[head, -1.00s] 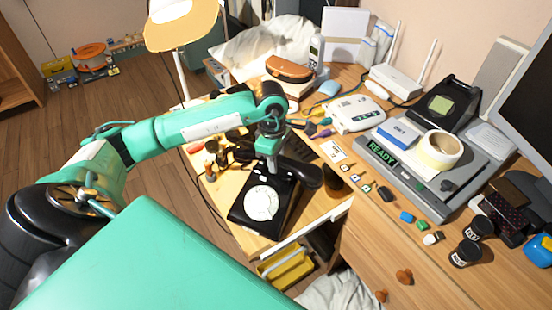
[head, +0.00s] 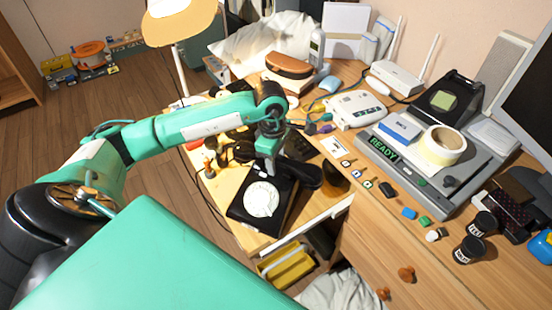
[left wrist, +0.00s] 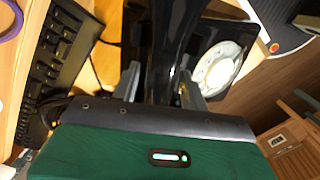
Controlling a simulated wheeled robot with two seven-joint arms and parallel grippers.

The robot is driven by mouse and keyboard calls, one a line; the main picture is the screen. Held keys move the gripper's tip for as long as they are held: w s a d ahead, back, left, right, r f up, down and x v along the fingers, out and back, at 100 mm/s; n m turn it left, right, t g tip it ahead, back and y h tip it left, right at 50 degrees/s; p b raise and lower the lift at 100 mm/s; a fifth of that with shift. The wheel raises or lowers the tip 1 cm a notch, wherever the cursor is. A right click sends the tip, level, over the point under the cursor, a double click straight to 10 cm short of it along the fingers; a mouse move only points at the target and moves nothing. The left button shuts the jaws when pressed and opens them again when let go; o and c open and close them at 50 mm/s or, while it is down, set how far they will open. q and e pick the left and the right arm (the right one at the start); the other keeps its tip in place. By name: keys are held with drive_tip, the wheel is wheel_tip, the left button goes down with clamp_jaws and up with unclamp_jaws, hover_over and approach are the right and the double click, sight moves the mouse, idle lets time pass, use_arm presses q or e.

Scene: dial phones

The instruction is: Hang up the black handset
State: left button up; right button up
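The black phone (head: 240,213) with a white dial (head: 262,199) lies on the desk's near left part; its dial also shows in the left wrist view (left wrist: 218,68). My left gripper (head: 267,166) is over the phone's far side. The black handset (head: 306,175) sticks out to its right. In the left wrist view, the two fingers of my left gripper (left wrist: 160,88) stand on either side of the handset (left wrist: 172,40) and appear shut on it. The handset is low over the phone's far edge; contact with the cradle is hidden by the gripper. My right gripper is out of view.
Dark items (head: 232,148) lie left of the gripper. A black keyboard (left wrist: 62,45) is beside the hand. A grey device (head: 410,170) with a tape roll fills the right. Small blocks line the desk.

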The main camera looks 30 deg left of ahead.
use_arm(q)
drive_tip(key=shift+o, duration=0.5)
wheel_tip(320, 180, up, 14)
drive_tip(key=shift+a+f, duration=0.15)
drive_tip(key=shift+a, duration=0.3)
drive_tip(key=shift+s, duration=0.1)
